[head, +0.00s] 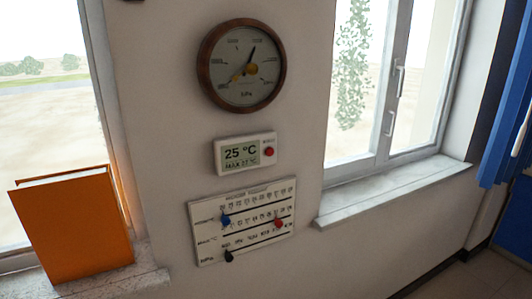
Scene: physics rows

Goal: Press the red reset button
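The red reset button (269,152) is a small round button on the right side of the white digital thermometer (229,143). The thermometer is mounted on the wall between two windows, and its display reads 25 °C with a smaller line below that looks like MAX 27 °C. Neither of my grippers shows in the head view.
A round wooden-framed barometer (209,82) hangs above the thermometer. Below it is a white slider board (205,258) with blue, red and black markers. An orange book (75,235) stands on the left sill; the right sill (390,190) is bare.

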